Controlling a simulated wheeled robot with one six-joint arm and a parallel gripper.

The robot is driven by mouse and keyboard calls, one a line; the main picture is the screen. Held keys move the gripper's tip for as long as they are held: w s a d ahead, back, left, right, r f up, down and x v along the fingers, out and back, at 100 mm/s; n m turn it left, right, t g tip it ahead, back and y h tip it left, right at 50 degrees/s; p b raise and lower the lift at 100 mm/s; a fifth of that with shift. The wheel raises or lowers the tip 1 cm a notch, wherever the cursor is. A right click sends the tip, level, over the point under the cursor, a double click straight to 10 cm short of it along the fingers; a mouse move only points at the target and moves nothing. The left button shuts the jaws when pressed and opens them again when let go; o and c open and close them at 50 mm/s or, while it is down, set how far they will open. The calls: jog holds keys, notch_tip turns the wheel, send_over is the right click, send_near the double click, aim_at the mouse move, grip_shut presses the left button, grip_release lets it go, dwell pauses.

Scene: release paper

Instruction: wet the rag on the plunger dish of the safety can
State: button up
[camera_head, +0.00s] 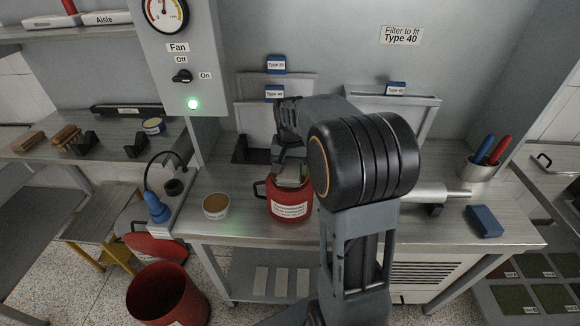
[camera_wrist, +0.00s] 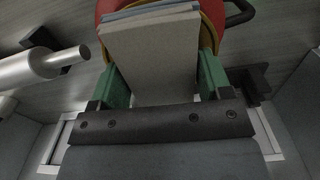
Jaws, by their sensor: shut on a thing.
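The red safety can (camera_head: 290,208) with a white label stands on the bench. Its red body (camera_wrist: 107,8) and yellowish dish rim (camera_wrist: 217,30) show at the top of the wrist view. My gripper (camera_head: 289,168) points down at the can's top. In the wrist view, its green fingers (camera_wrist: 165,80) are shut on a folded grey-beige rag (camera_wrist: 150,50). The rag's far end lies over the dish; the frames do not show whether it presses down or is wet. My arm and the rag hide most of the dish.
A round tin (camera_head: 216,206) stands left of the can. A blue block (camera_head: 484,221) and a tool cup (camera_head: 480,168) are at the right. A metal roller (camera_head: 430,193) lies behind my arm. A red bin (camera_head: 167,295) stands on the floor. The fan switch (camera_head: 182,77) is on the left.

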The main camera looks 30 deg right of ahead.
aim_at(290, 166)
jog(key=shift+r+p, duration=2.35)
jog(key=shift+r, duration=0.8)
